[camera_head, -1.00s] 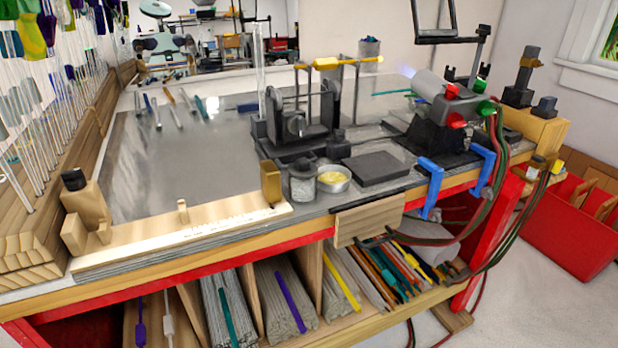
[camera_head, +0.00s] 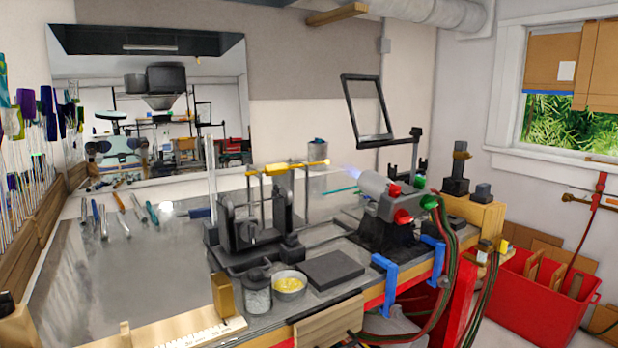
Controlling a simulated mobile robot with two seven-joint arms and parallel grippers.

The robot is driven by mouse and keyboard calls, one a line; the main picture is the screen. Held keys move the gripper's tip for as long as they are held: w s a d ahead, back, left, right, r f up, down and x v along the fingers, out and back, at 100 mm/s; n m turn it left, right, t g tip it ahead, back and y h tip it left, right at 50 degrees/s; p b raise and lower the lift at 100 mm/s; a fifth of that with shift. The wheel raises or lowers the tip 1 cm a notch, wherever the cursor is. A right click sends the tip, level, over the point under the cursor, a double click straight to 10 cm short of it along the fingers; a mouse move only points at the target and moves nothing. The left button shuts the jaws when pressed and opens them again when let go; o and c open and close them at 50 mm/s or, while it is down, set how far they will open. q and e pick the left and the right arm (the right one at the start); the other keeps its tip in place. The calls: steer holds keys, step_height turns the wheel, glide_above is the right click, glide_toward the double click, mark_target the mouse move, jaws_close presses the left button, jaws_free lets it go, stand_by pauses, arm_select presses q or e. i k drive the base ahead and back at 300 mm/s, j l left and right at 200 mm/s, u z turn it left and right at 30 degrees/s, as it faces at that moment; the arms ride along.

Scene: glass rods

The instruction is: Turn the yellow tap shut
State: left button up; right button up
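A small yellow piece (camera_head: 503,246) sits at the right end of the bench, beside brown fittings (camera_head: 485,250) on the side of a wooden block. It looks like the yellow tap, but it is too small to tell how its handle is turned. The grey torch (camera_head: 374,188) stands left of it with red knobs (camera_head: 403,216) and green knobs (camera_head: 428,202). A faint bluish glow shows at the torch's left mouth. Red and green hoses (camera_head: 447,240) run down from the torch. Neither of my grippers is in view.
A red bin (camera_head: 540,302) stands on the floor right of the bench. A brass pipe with a red fitting (camera_head: 601,186) is on the right wall. Blue clamps (camera_head: 384,284) grip the bench's front edge. A yellow glass piece (camera_head: 285,169) rests across upright supports.

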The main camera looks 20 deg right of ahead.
mark_target(500, 245)
steer(key=k+j+z, duration=0.1)
steer(key=z, duration=1.5)
steer(key=i+l+u, duration=0.25)
steer(key=i+l, duration=0.15)
steer(key=i, duration=0.3)
steer(key=i+l+u, duration=0.25)
steer(key=i+l, duration=0.25)
steer(key=i, duration=0.15)
